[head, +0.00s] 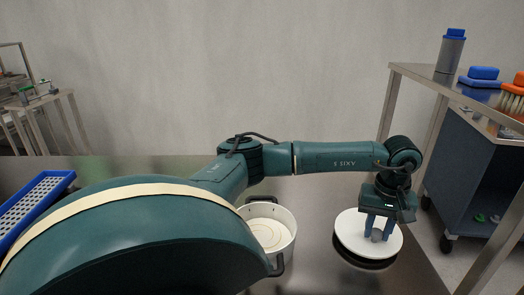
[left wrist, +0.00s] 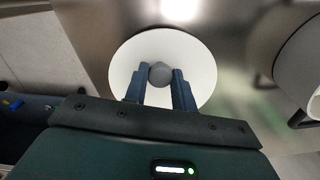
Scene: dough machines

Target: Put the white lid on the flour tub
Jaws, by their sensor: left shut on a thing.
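The white lid (head: 350,236) is a round disc with a grey knob, at the right of the metal table in the head view. A dark shadow lies under its near edge. My left gripper (head: 378,232) points down and is shut on the lid's grey knob. In the left wrist view the lid (left wrist: 204,62) shows between and beyond the fingers, with its knob (left wrist: 160,74) between the fingertips. The flour tub (head: 289,240) is white with dark handles and stands left of the lid, open, with pale flour inside. My arm hides part of it. My right gripper is not in view.
A blue perforated tray (head: 38,200) lies at the table's left. A steel shelf (head: 437,78) at the right holds a grey bottle (head: 451,52), a blue block (head: 484,75) and an orange brush (head: 514,96). A blue cabinet (head: 470,160) on wheels stands beneath. Bare table lies between tub and lid.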

